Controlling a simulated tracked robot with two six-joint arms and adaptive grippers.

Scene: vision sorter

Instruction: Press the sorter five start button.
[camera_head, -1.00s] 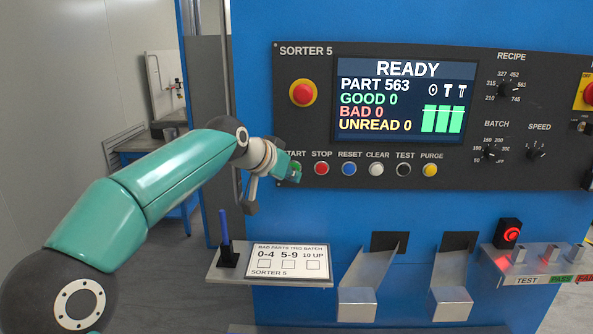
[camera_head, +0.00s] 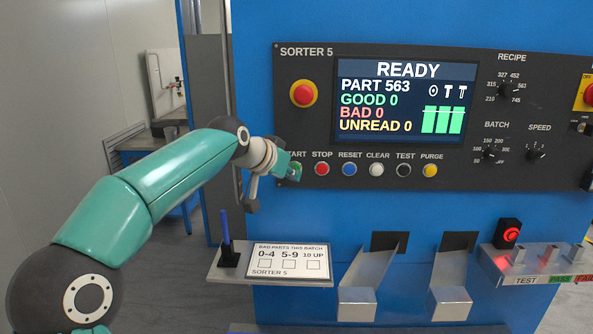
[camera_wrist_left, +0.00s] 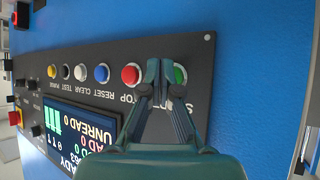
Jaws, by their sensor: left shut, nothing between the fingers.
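The sorter 5 panel (camera_head: 430,172) is dark grey, with a screen (camera_head: 405,95) reading READY, PART 563, GOOD 0, BAD 0 and UNREAD 0. The green start button (camera_wrist_left: 180,74) is at the end of the button row, partly behind the fingers in the wrist view. My left gripper (camera_wrist_left: 160,72) is shut and empty, its tips at the start button, on the side toward the red stop button (camera_wrist_left: 130,74). In the head view my left gripper (camera_head: 287,168) covers most of the start button and part of its label. I cannot tell whether it touches the button.
A red emergency stop (camera_head: 303,93) on yellow sits above the start button. The reset button (camera_head: 349,169) and several others continue rightward. Below, a shelf (camera_head: 222,274) holds a blue pen (camera_head: 225,228) and a tally card (camera_head: 288,262). Two chutes (camera_head: 357,303) jut out.

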